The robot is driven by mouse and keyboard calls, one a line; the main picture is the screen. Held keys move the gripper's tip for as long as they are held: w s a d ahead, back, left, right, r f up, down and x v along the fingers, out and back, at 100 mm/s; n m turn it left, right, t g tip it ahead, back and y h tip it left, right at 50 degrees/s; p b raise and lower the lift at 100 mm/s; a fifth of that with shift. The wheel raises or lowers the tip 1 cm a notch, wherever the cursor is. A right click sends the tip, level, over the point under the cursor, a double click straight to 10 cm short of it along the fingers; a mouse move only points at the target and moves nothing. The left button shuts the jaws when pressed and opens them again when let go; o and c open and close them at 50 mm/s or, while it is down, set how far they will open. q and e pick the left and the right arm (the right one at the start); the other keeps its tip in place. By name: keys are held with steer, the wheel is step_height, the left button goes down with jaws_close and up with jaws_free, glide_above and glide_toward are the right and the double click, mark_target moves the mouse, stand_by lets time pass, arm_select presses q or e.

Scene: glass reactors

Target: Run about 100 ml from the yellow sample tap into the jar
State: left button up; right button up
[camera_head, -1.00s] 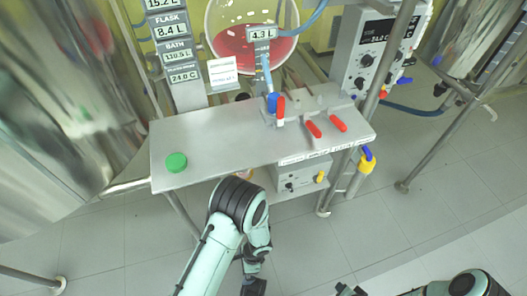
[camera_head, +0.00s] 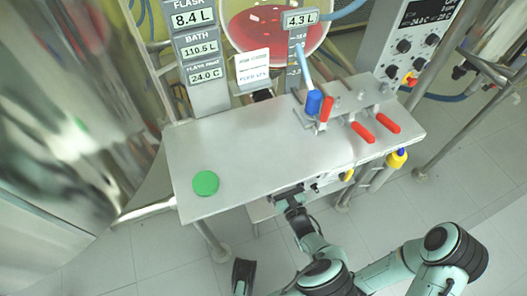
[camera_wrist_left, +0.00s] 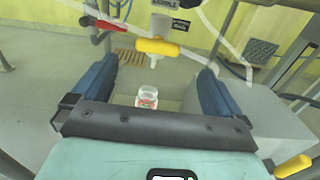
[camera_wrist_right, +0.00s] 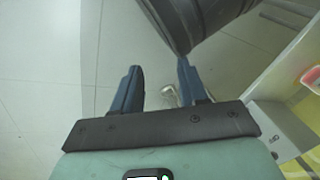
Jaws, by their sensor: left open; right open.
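The glass jar (camera_wrist_left: 147,97), with some red or orange on it, stands upright in the left wrist view, between my finger lines and touching neither. A yellow-handled tap (camera_wrist_left: 157,47) is above and beyond it, its spout pointing down. My left gripper (camera_head: 288,190) is open at the bench's front edge; its blue fingers (camera_wrist_left: 157,68) frame the tap and jar. The jar does not show in the head view. My right gripper (camera_head: 243,268) is open and empty, low over the floor; its fingers (camera_wrist_right: 157,72) also show in the right wrist view.
The steel bench (camera_head: 240,140) carries a green disc (camera_head: 205,183) and valves with red handles (camera_head: 362,131). A second yellow handle (camera_wrist_left: 293,167) is at lower right in the left wrist view. My dark arm link crosses the right wrist view.

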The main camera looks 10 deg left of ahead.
arm_select(q)
steer(key=shift+b+x, duration=1.4)
steer(key=shift+x, duration=4.3)
arm_select(e)
steer(key=s+f+g, duration=0.2)
steer(key=s+f, duration=0.3)
steer(key=s, duration=0.1)
steer(key=shift+d, duration=0.45)
arm_select(q)
steer(key=shift+s+a, duration=0.1)
steer(key=c, duration=0.8)
steer(key=shift+c, duration=0.2)
arm_select(e)
steer(key=shift+w+r, duration=0.1)
steer(key=shift+w, duration=0.05)
